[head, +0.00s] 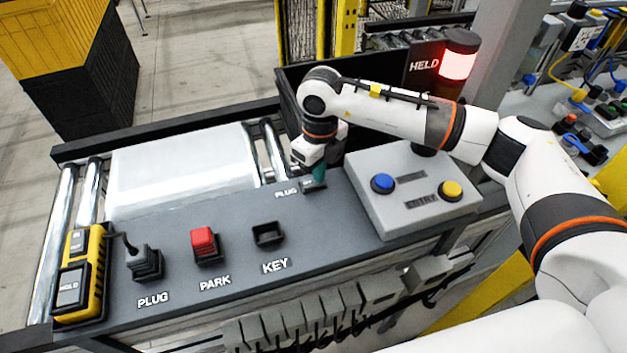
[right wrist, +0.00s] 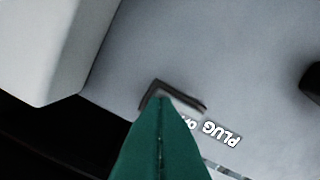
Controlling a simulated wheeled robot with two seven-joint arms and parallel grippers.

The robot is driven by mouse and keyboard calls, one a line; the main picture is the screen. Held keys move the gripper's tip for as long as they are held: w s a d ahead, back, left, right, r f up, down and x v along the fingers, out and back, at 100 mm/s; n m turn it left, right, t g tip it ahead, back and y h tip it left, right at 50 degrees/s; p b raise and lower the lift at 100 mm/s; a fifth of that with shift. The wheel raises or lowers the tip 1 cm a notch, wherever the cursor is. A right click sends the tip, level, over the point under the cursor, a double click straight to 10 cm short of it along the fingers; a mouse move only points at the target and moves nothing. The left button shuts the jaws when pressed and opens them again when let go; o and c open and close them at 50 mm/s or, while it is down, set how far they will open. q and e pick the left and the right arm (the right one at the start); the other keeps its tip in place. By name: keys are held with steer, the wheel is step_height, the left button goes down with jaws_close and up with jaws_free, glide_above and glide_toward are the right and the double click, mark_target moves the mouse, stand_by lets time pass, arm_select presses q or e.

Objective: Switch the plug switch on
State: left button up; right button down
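The plug switch (head: 308,187) is a small dark-framed rocker on the grey panel, beside a white "PLUG" label whose end is partly covered. In the right wrist view the switch (right wrist: 182,100) is partly hidden behind my fingertips. My right gripper (head: 319,173) points down at the switch, its teal fingers together and holding nothing. In the right wrist view the shut fingers (right wrist: 162,112) overlap the switch's edge; I cannot tell whether they touch it. The rocker's position is not clear. My left gripper is not in view.
A grey box (head: 414,191) with a blue button and a yellow button stands right of the switch. The panel also holds a grey plug (head: 143,262), a red PARK piece (head: 204,243) and an empty KEY socket (head: 268,234). A lamp (head: 458,62) glows red beside "HELD".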

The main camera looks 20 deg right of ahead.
steer(key=shift+r+p, duration=1.6)
steer(key=shift+r, duration=1.9)
